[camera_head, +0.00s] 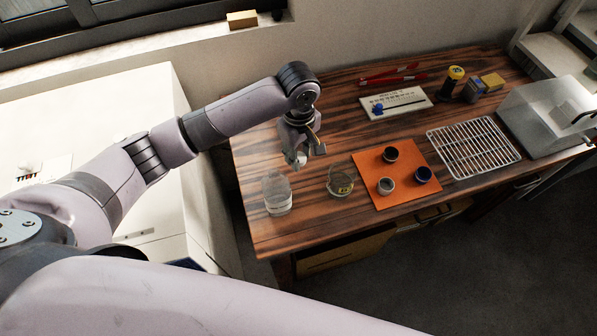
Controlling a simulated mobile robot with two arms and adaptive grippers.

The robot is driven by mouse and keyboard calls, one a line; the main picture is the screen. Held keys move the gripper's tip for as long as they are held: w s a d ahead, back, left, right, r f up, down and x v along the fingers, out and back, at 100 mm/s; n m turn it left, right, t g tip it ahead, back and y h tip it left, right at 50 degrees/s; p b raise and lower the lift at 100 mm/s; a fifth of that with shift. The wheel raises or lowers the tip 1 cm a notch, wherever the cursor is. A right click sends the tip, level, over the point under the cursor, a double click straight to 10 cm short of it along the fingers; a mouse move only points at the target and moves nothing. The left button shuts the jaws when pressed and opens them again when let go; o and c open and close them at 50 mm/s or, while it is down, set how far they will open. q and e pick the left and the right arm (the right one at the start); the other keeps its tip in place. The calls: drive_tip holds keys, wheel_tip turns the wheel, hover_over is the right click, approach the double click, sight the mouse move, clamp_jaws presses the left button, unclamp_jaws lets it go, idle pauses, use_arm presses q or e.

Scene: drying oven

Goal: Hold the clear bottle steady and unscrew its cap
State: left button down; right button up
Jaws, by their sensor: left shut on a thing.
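The clear bottle (277,194) stands upright near the left front of the wooden table, with clear liquid in its lower part. No cap shows on its top. My left gripper (303,154) is above the table, up and to the right of the bottle in the picture and apart from it. It is shut on a small white piece that looks like the cap (301,158), mostly hidden by the fingers. My right gripper is out of view.
An orange mat (408,160) holds 3 small cups. A wire rack (472,147) and a metal box (548,115) are further right. A sign board (396,102) lies behind.

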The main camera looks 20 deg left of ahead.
sight(299, 183)
use_arm(q)
wheel_tip(299, 183, down, 12)
drive_tip(key=shift+r, duration=0.2)
idle(0.4)
drive_tip(key=c, duration=1.2)
unclamp_jaws()
drive_tip(key=shift+f, duration=0.1)
drive_tip(key=shift+c, duration=0.2)
wheel_tip(299, 183, up, 12)
drive_tip(key=shift+r, duration=0.15)
drive_tip(key=shift+s, duration=0.1)
